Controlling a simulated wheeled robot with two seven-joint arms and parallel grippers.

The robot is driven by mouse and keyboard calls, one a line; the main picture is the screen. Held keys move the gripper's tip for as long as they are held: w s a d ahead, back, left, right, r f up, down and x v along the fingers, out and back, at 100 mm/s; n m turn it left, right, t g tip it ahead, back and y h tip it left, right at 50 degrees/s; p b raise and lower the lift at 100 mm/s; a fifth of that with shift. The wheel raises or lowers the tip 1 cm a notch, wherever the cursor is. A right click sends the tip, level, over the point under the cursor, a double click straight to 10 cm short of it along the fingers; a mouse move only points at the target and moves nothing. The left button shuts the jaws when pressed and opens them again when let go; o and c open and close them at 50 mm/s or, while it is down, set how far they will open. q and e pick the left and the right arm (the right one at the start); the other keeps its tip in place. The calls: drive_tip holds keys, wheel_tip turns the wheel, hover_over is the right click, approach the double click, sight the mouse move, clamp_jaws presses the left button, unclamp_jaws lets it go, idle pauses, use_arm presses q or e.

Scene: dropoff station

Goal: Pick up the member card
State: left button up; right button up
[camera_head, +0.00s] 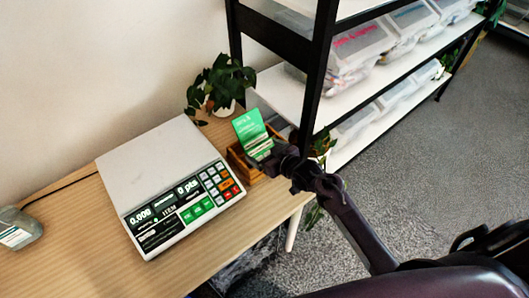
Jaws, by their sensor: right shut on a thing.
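The green member card (248,127) stands upright in the wooden holder box (240,164) on the table, to the right of the scale. Lighter cards or strips show below it in the box. My right gripper (268,160) reaches in from the right at the box and is shut on the member card near its lower part. The dark gripper covers part of the card and the box's right side. My left gripper is not in view.
A white scale (158,163) with a lit display and keypad fills the table's middle. A potted plant (222,84) stands behind the box. A black-framed shelf (317,75) with bins rises close behind my right gripper. A clear bag (18,229) lies at the far left.

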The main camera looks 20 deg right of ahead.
wheel_tip(320, 180, up, 20)
drive_tip(key=shift+f+b, duration=0.2)
drive_tip(key=shift+b, duration=0.2)
